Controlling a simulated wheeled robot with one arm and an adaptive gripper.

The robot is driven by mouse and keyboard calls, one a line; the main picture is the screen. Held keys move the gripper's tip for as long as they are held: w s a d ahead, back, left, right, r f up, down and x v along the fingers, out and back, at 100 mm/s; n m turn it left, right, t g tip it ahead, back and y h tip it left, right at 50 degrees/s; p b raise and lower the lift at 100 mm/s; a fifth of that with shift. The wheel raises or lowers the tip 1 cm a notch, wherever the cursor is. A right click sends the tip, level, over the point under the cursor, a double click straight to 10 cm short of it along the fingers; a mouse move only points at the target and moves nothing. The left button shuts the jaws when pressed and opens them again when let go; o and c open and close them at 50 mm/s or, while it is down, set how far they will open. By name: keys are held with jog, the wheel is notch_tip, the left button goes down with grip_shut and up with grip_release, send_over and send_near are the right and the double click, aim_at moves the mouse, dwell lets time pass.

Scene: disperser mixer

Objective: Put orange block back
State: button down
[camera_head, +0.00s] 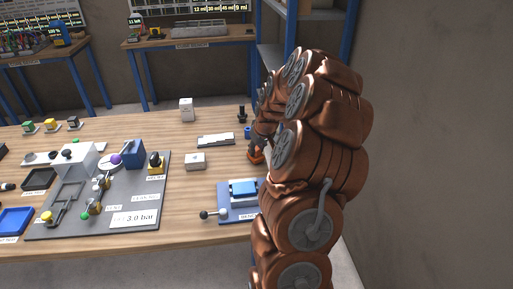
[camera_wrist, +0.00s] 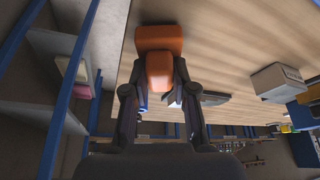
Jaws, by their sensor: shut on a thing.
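The orange block (camera_wrist: 159,37) shows in the wrist view, with a wide part at the far end and a narrower part (camera_wrist: 159,72) nearer to me. My gripper (camera_wrist: 159,90) is shut on the narrower part, one dark finger on each side. In the head view the orange block (camera_head: 256,155) is a small orange patch below my gripper (camera_head: 256,144), partly hidden by my copper arm. It is over or on the right side of the wooden table. I cannot tell whether it touches the tabletop.
The wooden table (camera_head: 210,220) holds a grey station board (camera_head: 150,222) at the left. A blue fixture (camera_head: 243,189) with a lever stands in front of my gripper. A white box (camera_head: 195,161) and a flat tray (camera_head: 216,140) lie to its left. Blue-framed shelves (camera_head: 271,57) stand behind.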

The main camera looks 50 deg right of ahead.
jog(key=shift+f, duration=0.3)
jog(key=shift+f, duration=0.15)
jog(key=c, duration=0.9)
grip_release()
jog(key=shift+c, duration=0.2)
